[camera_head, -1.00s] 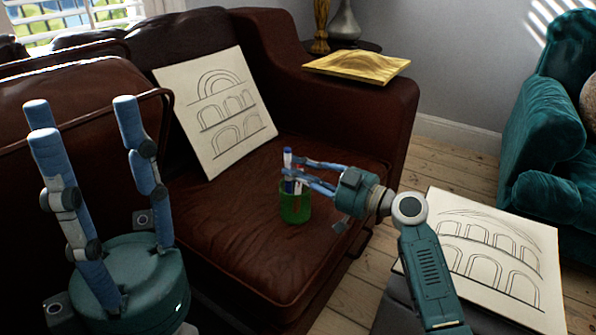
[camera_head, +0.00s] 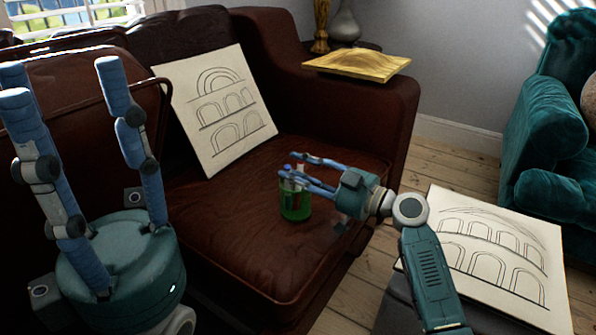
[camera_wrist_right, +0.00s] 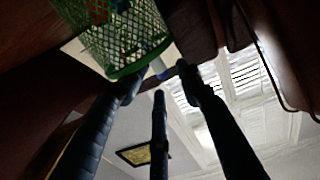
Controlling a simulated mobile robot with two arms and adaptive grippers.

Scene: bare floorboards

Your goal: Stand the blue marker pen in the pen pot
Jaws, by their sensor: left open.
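The green mesh pen pot (camera_head: 295,208) stands upright on the brown sofa seat, with pens inside. In the right wrist view the pot (camera_wrist_right: 135,50) is at the top, with red and blue shapes (camera_wrist_right: 120,6) showing through its mesh. My left gripper (camera_head: 62,85) is open and empty, upright at the far left.
A drawing board (camera_head: 217,110) leans on the sofa back (camera_head: 110,40). Another drawing (camera_head: 485,250) lies at the right. A yellow panel (camera_head: 357,65) lies on the sofa arm. The seat around the pot is clear.

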